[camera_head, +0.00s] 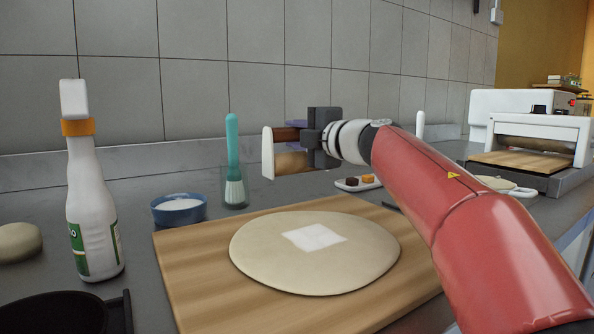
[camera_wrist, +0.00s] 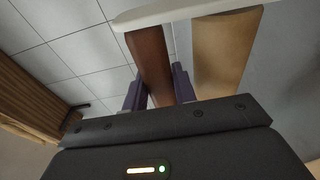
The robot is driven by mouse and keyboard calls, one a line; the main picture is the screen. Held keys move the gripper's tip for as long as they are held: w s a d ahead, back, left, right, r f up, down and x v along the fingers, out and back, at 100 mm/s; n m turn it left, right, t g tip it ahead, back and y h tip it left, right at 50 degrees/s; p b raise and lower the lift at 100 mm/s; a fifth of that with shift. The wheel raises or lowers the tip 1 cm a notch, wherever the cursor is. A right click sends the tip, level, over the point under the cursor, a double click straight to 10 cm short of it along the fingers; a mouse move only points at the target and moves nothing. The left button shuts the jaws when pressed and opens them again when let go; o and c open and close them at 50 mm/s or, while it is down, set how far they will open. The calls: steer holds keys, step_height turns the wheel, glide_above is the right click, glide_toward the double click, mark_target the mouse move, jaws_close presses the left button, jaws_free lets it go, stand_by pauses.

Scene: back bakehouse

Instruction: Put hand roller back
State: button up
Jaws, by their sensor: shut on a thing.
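The hand roller (camera_head: 292,161) has a brown handle, a tan wooden roller and a white side bracket. My gripper (camera_head: 299,136) is shut on its brown handle and holds it in the air above the far part of the wooden board (camera_head: 195,287). In the wrist view the handle (camera_wrist: 151,55) passes between the purple fingers of my gripper (camera_wrist: 158,88). The tan roller (camera_wrist: 224,50) lies to its right, and the white bracket crosses the top. Flat round dough (camera_head: 268,264) with a white square patch (camera_head: 314,237) lies on the board, apart from the roller.
A blue bowl (camera_head: 179,211) and a teal brush (camera_head: 232,140) in a glass stand behind the board. A white bottle (camera_head: 91,195), a dough ball (camera_head: 18,242) and a black pan (camera_head: 60,313) are left. A small white tray (camera_head: 352,186) and a white machine (camera_head: 530,115) are right.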

mark_target(303, 157)
steer(key=shift+f+b, duration=1.15)
steer(key=shift+f, duration=1)
steer(key=shift+f, duration=0.25)
steer(key=o, duration=1)
steer(key=shift+r, duration=0.15)
steer(key=v, duration=1.2)
